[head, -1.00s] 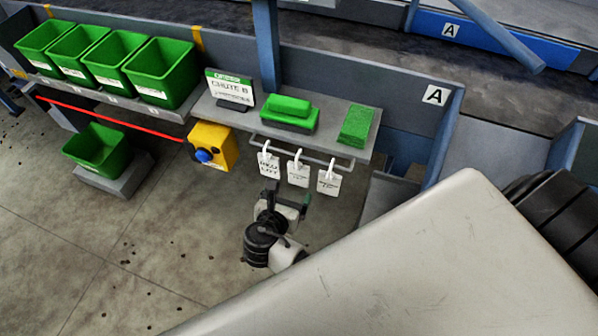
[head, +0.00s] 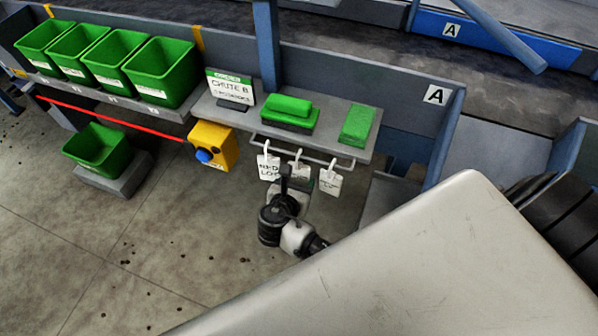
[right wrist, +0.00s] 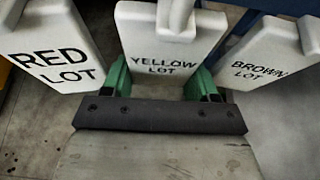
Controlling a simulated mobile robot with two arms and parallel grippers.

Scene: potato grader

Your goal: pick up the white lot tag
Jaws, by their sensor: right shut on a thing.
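Three white lot tags hang from a rail (head: 345,165) under the shelf. In the right wrist view they read RED LOT (right wrist: 55,50), YELLOW LOT (right wrist: 165,45) and BROWN LOT (right wrist: 260,55). In the head view the red tag (head: 268,167) is left, the yellow tag (head: 299,170) is in the middle, and the brown tag (head: 331,183) is right. My right gripper (right wrist: 160,82) is shut on the yellow tag, with a green-padded finger at each side of its lower part. In the head view the gripper (head: 298,182) partly hides this tag. My left gripper is not in view.
The shelf (head: 225,115) above the tags holds a CHUTE B sign (head: 230,86) and green blocks (head: 288,112). A yellow box with a blue button (head: 213,146) is to the left. Green bins (head: 160,72) stand farther left. Open floor (head: 150,230) lies in front.

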